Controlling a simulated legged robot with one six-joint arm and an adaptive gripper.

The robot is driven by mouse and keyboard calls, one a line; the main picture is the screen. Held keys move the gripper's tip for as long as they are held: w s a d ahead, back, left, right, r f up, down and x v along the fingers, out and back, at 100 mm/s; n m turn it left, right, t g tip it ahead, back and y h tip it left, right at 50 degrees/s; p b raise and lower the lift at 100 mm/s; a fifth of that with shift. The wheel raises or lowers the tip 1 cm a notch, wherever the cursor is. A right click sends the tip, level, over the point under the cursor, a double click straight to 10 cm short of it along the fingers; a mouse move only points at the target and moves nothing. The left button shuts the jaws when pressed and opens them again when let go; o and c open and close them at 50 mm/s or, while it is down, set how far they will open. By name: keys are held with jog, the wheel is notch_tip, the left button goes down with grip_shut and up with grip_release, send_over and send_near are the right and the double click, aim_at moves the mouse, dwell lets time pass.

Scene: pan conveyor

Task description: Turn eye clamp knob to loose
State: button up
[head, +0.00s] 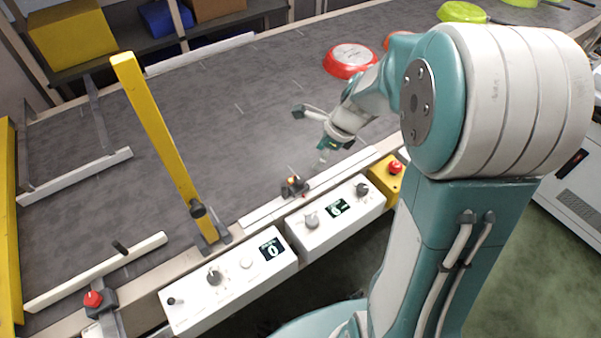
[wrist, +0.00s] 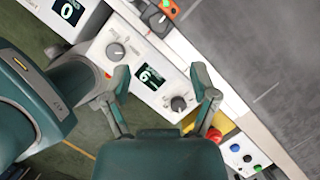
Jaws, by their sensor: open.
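A small dark device with a red-orange part (head: 293,186), which looks like the eye and its clamp, sits on the conveyor's near rail. In the wrist view an orange-and-black device (wrist: 166,8) shows at the top edge, with a dark clamp part (wrist: 157,20) beside it. The knob's setting is too small to read. My gripper (head: 311,134) is open and empty above the belt, behind and right of the device. In the wrist view its spread fingers (wrist: 167,86) show over the control box, apart from the device.
A white control box (head: 335,216) with two knobs and a display stands just in front of the rail. A second box (head: 228,288) is to its left. A yellow post (head: 157,130) rises left of the device. A red pan (head: 350,61) lies farther back; the mid-belt is clear.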

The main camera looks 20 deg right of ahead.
aim_at(301, 180)
jog(key=x, duration=1)
jog(key=shift+a+f, duration=0.15)
jog(key=shift+f, duration=0.25)
grip_shut()
